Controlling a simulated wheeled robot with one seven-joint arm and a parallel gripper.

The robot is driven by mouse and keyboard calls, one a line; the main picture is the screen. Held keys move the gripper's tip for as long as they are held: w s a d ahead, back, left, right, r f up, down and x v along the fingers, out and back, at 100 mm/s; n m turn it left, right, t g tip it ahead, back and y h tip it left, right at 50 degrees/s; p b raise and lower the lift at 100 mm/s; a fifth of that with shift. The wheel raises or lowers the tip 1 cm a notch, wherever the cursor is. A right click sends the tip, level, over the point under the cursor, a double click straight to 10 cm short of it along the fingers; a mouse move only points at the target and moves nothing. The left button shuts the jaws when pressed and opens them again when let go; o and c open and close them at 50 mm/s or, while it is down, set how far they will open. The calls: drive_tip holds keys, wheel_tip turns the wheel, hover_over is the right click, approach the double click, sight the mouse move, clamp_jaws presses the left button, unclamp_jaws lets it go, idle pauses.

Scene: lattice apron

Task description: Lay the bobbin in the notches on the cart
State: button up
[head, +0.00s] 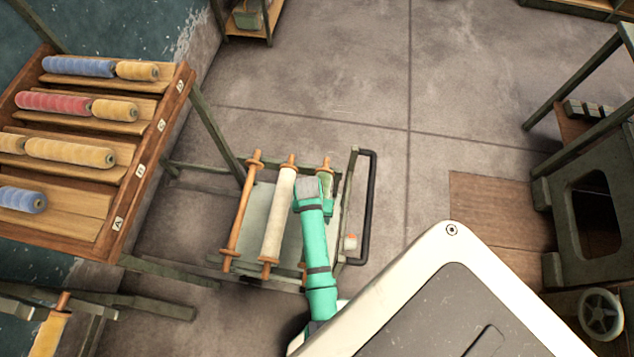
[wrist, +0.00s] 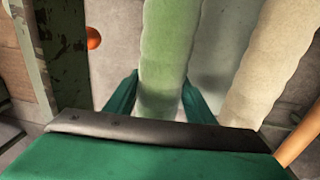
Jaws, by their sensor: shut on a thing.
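The green bobbin (head: 326,180) lies lengthwise at the right of the cart (head: 257,213), beside a cream bobbin (head: 280,210). My gripper (wrist: 160,88) is shut on the green bobbin, which also shows in the wrist view (wrist: 168,45), with one finger on each side. In the head view my arm covers most of this bobbin; its orange upper end shows near the cart's far rail. I cannot tell whether its ends rest in the notches or hang just above. The cream bobbin also shows in the wrist view (wrist: 270,65), to the right and apart.
A bare wooden spindle (head: 240,215) lies at the cart's left. A black handle (head: 368,200) stands at its right side. A tilted wooden rack (head: 120,215) with several blue, red and yellow bobbins is at the left. A workbench (head: 575,170) stands at the right. The floor behind the cart is clear.

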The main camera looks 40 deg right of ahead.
drive_tip(key=shift+f, duration=0.55)
idle(0.9)
drive_tip(key=o, duration=1.5)
drive_tip(key=r, duration=1)
drive_tip(key=shift+w+a+r, duration=0.3)
drive_tip(key=shift+w+r, duration=0.05)
